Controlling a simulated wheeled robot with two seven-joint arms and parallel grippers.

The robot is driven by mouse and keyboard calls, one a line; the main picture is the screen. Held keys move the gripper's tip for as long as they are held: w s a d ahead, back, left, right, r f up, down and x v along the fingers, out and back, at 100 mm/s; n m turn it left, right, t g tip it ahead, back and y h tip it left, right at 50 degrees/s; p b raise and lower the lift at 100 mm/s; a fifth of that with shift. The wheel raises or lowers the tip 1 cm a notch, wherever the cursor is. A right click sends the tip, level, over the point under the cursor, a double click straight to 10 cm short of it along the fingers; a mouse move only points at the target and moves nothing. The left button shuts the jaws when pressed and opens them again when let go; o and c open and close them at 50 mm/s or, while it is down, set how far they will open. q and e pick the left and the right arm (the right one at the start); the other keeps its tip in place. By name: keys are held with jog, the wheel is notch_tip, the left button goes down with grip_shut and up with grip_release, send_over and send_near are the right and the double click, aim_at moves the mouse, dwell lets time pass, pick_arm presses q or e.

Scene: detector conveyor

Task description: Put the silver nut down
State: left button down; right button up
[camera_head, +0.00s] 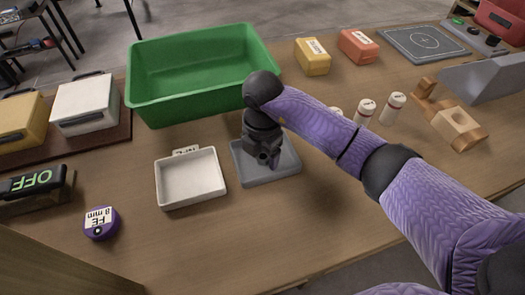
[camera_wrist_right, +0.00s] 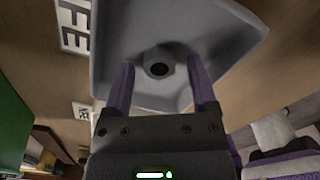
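The silver nut (camera_wrist_right: 158,70), a grey hex piece with a dark round hole, shows in the right wrist view against the floor of the grey tray (camera_wrist_right: 235,30). My right gripper (camera_wrist_right: 160,75) has its two fingers apart, one on each side of the nut, with a small gap visible at each side. In the head view my right gripper (camera_head: 262,158) points down low over the grey tray (camera_head: 285,175) and hides the nut. My left gripper is not in view.
A white tray (camera_head: 191,190) stands just left of the grey tray. A green bin (camera_head: 195,100) is behind them. A purple disc (camera_head: 100,223) lies at the left front. White bottles (camera_head: 393,108) and a wooden holder (camera_head: 455,128) stand to the right. The front middle of the table is clear.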

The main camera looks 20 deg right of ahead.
aim_at(263, 157)
jog(key=shift+r, duration=0.2)
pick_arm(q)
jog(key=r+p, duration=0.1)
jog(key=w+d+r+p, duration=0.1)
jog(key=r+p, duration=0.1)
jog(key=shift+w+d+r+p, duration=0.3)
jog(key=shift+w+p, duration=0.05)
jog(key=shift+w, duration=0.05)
pick_arm(e)
notch_tip(263, 157, up, 12)
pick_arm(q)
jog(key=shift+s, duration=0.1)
pick_arm(e)
jog(key=shift+f, duration=0.1)
